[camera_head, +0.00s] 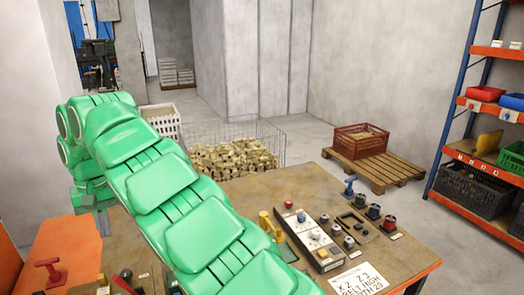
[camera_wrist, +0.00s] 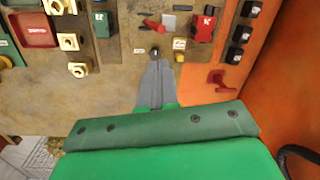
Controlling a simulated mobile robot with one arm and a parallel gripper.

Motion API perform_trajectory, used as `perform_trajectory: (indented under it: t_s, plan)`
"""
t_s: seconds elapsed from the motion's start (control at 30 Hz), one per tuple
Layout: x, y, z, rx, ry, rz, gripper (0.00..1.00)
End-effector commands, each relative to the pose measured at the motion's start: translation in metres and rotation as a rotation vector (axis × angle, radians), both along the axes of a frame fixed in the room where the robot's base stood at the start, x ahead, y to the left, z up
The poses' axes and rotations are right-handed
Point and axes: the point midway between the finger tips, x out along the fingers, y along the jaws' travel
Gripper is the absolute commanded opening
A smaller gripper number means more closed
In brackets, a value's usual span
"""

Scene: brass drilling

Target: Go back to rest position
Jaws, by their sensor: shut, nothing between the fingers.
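My gripper (camera_wrist: 158,68) shows in the wrist view as two grey fingers pressed together, with nothing between them. It points at a worn brown work surface (camera_wrist: 115,85) that carries knobs and switches. A small dark knob (camera_wrist: 155,52) is just beyond the fingertips in the picture; I cannot tell the gap between them. In the head view my green arm crosses the left and middle of the picture and hides part of the bench (camera_head: 315,188).
Near the arm are a control box (camera_head: 310,240) and yellow clamp (camera_head: 271,226). A wire basket of brass pieces (camera_head: 232,160) stands behind the bench. A red crate (camera_head: 361,140) sits on a pallet (camera_head: 390,170). Shelving (camera_head: 495,52) stands right. The back floor has free room.

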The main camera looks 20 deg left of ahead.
Motion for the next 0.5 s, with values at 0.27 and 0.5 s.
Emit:
perform_trajectory:
  t_s: [0.27, 0.5]
  plan:
    - [0.030, -0.025, 0.007, -0.011, -0.020, -0.042, 0.00]
    - [0.090, -0.093, 0.020, -0.047, -0.059, -0.124, 0.00]
